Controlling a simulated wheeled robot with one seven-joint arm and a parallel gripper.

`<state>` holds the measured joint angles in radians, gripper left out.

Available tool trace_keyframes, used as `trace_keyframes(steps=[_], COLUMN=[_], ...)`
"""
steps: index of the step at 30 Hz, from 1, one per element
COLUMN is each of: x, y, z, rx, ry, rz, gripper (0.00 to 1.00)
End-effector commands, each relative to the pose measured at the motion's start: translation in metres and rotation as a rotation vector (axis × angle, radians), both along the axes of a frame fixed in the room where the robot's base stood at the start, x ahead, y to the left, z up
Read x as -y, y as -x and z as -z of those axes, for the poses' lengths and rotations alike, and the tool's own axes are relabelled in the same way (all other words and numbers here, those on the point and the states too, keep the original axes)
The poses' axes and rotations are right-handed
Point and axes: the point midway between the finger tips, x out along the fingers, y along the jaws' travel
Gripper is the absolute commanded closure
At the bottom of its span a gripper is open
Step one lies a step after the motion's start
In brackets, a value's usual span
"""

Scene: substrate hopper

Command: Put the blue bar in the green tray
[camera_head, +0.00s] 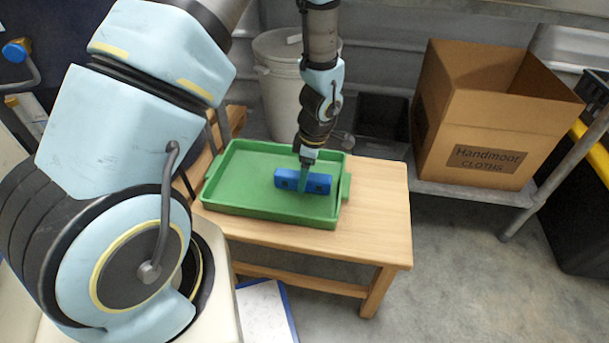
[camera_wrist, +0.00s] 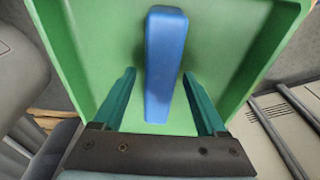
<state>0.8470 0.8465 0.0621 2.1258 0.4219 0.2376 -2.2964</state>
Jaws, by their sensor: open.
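The blue bar (camera_head: 303,181) is in the green tray (camera_head: 234,163), towards the right side of its floor. The tray sits on a wooden table. My gripper (camera_head: 304,183) reaches down from above at the bar. In the wrist view the blue bar (camera_wrist: 165,65) lies lengthwise between the two teal fingers of my gripper (camera_wrist: 162,88). The fingers stand apart, with a gap to the bar on each side. The green tray (camera_wrist: 75,62) fills the background there. I cannot tell whether the bar rests fully on the tray floor.
The wooden table (camera_head: 385,205) has bare room right of the tray. A cardboard box (camera_head: 480,130) stands on a metal shelf at the right. A pale bucket (camera_head: 283,95) stands behind the table. Concrete floor lies in front.

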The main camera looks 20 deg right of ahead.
Motion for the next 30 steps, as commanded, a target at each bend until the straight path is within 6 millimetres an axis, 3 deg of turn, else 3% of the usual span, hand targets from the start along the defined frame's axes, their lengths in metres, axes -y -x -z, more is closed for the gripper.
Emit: trace_keyframes(steps=[15,21,26,30], x=[0.014,0.016,0.016,0.002], y=[0.007,0.008,0.008,0.002], z=[-0.098,-0.115,-0.118,-0.126], rx=[0.002,0.001,0.000,-0.010], ry=[0.003,0.002,0.001,0.008], rz=[0.001,0.002,0.002,0.044], gripper=[0.25,0.25,0.25,0.25])
